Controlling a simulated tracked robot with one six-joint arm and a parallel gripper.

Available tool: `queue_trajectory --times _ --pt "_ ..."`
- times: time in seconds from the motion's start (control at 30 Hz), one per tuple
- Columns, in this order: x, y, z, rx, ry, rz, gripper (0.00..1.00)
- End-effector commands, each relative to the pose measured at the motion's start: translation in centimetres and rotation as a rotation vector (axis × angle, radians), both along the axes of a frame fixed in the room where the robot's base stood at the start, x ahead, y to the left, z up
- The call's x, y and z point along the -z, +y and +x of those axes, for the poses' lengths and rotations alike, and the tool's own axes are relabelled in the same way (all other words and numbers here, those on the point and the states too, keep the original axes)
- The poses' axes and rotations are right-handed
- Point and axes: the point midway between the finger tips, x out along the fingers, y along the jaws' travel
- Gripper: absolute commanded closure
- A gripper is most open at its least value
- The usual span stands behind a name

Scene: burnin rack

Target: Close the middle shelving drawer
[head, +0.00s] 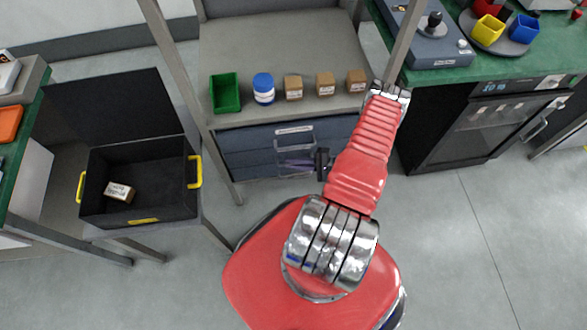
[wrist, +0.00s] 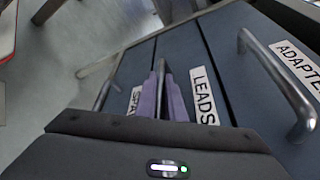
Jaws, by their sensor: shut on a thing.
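The shelving unit holds a stack of blue-grey drawers (head: 245,150) under its shelf in the head view. In the wrist view three drawer fronts show, with the labels ADAPTE… (wrist: 300,68), LEADS (wrist: 204,95) and a partly hidden SPA… (wrist: 135,98). The LEADS drawer is the middle one. My gripper (wrist: 163,92) has its two purple fingers shut on the metal handle (wrist: 163,68) of the LEADS drawer. The fronts look close to flush in the wrist view; I cannot tell how far the middle drawer stands out. My arm hides the right part of the stack in the head view.
On the shelf above stand a green bin (head: 224,93), a blue-lidded jar (head: 263,88) and small brown boxes (head: 293,87). An open black crate (head: 140,205) is at left. A black glass-fronted cabinet (head: 490,125) stands at right. The floor right of my base is clear.

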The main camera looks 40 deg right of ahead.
Motion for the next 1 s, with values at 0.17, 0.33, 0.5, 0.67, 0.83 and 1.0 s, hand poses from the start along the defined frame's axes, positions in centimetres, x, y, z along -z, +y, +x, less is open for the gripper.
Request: queue_trajectory --times 0.17,0.33,0.5,0.67,0.83,1.0 --pt "0.0 -0.4 0.4 0.006 0.000 -0.008 1.00" --pt "0.0 -0.5 0.4 0.006 -0.001 -0.009 0.84" --pt "-0.1 -0.4 0.4 0.005 -0.001 -0.007 0.72" --pt "-0.1 -0.4 0.4 0.005 -0.002 -0.006 0.72" --pt "-0.2 -0.6 0.2 0.006 -0.004 -0.005 0.72" --pt "-0.4 -1.3 -0.8 0.008 -0.003 -0.006 0.72"
